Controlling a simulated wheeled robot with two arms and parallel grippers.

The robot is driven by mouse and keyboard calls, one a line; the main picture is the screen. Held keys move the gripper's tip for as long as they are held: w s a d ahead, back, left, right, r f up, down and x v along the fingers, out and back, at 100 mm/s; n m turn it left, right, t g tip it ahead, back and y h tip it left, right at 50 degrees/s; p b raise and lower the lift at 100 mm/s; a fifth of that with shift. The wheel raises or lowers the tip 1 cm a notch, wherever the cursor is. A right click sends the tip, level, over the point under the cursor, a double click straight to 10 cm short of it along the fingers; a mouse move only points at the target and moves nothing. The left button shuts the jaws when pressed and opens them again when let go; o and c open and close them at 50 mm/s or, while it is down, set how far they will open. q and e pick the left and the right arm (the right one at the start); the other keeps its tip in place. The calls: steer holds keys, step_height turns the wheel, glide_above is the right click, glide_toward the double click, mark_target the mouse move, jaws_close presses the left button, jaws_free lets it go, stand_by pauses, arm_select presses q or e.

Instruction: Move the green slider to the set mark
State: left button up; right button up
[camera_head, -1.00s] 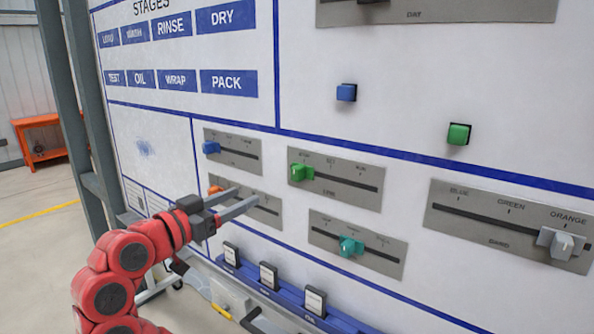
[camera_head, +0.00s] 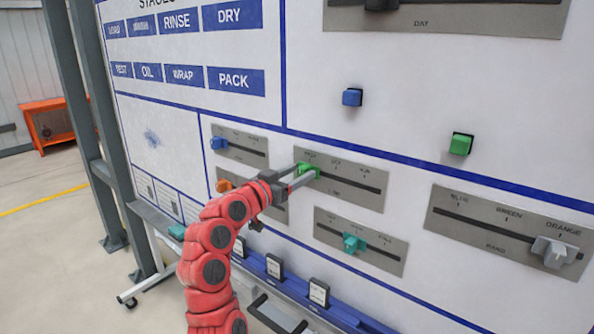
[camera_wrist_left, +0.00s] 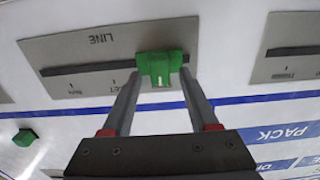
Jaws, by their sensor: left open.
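The green slider (camera_head: 309,168) sits at the left end of the dark slot on a grey plate (camera_head: 352,200) in the head view. The set mark (camera_head: 336,161) is near the middle of that slot, right of the slider. In the left wrist view the plate is upside down, with the slider (camera_wrist_left: 160,68) at the slot's right end and the set mark (camera_wrist_left: 112,85) to its left. My left gripper (camera_head: 303,177) is open, its fingertips at the slider. The wrist view shows one finger on each side of it; whether they touch is unclear. My right gripper is not in view.
Other slider plates surround this one: blue (camera_head: 218,143) at left, orange (camera_head: 225,186) lower left, teal (camera_head: 353,243) below and grey (camera_head: 553,252) at right. A blue button (camera_head: 352,97) and green button (camera_head: 461,144) stick out above. A ledge runs below.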

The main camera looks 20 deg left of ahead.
arm_select(q)
steer(key=shift+c, duration=0.3)
jaws_close()
stand_by(0.8)
steer(key=shift+d, duration=0.15)
